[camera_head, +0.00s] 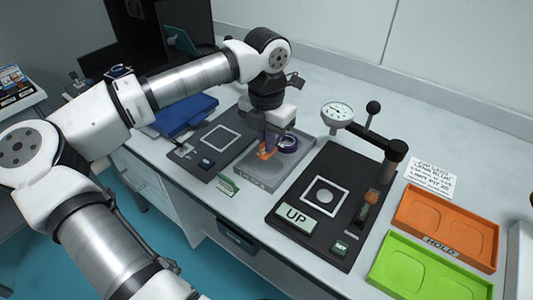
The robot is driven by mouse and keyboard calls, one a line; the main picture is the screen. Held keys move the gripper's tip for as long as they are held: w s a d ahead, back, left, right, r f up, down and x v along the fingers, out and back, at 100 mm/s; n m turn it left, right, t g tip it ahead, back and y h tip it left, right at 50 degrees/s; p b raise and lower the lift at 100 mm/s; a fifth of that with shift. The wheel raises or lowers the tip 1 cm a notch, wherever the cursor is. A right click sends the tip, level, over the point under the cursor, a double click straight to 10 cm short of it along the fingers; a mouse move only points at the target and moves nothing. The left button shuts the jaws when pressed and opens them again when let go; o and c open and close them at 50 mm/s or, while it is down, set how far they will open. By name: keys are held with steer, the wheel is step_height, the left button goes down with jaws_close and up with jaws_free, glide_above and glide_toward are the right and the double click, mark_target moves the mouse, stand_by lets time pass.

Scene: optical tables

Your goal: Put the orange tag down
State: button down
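A small orange piece, which looks like the orange tag (264,154), shows at the lower end of my gripper (268,148), over the grey tray (248,181) on the bench. My gripper points down there, with its fingers partly hidden by their own body and very small in the picture. I cannot tell whether the fingers are closed on the tag, nor whether the tag touches the tray floor. A dark purple ring-shaped thing (288,144) is right beside the fingers, on the right.
Right of the tray stands a black plate with a dial gauge (337,112) on a post and an "UP" sign (296,217). Further right are an orange tray (450,222) marked HOLD and a green tray (425,270). A black mat (205,142) and blue case (185,115) lie left.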

mark_target(267, 155)
steer(key=shift+f, duration=2.4)
steer(key=shift+f, duration=0.15)
steer(key=c, duration=1.6)
jaws_free()
step_height(267, 155, up, 12)
steer(key=shift+r, duration=0.2)
